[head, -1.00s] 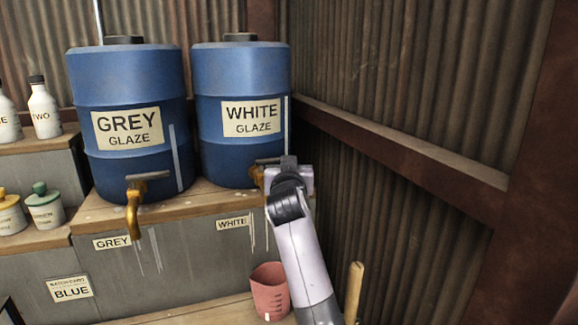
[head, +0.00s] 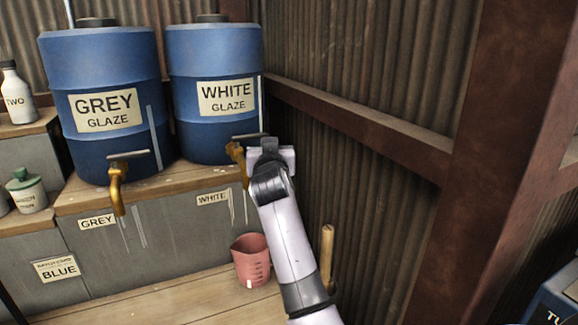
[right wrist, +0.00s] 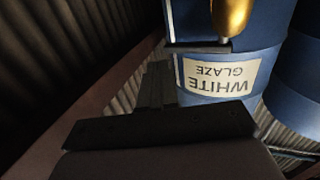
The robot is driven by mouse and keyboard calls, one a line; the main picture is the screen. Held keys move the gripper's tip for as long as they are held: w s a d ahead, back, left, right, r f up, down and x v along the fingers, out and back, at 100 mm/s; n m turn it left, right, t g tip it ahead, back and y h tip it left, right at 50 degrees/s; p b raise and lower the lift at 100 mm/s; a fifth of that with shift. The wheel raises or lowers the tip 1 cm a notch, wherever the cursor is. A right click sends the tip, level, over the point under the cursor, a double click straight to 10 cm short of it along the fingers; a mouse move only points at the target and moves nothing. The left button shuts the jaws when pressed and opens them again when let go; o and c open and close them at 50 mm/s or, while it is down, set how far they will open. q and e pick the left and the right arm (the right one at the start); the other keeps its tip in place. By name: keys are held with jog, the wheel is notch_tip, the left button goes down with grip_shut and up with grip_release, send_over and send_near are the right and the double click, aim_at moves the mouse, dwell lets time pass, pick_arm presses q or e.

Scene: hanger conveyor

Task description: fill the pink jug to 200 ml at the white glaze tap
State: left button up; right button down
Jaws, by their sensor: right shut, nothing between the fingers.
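The blue white-glaze drum (head: 190,60) stands on the wooden ledge, and it also shows upside down in the right wrist view (right wrist: 268,25). Its brass tap (head: 236,152) is partly covered by my right gripper in the head view; its brass body (right wrist: 230,16) and dark lever (right wrist: 200,48) show in the right wrist view. The pink jug (head: 250,262) stands upright on the lower boards, below the white tap. No stream is visible. My right gripper (head: 266,143) is shut and empty, close to the tap lever; contact is unclear. My left gripper is not in view.
The grey-glaze drum (head: 95,65) with its brass tap (head: 116,190) stands to the left. Bottles and a green-lidded jar (head: 27,190) are at far left. A wooden handle (head: 326,255) stands right of the jug. Corrugated wall and rusty beams (head: 360,130) close the right side.

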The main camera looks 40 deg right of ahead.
jog(key=s+a+b, duration=0.1)
jog(key=s+a, duration=0.1)
jog(key=s, duration=0.7)
jog(key=shift+s, duration=0.3)
jog(key=shift+f, duration=0.1)
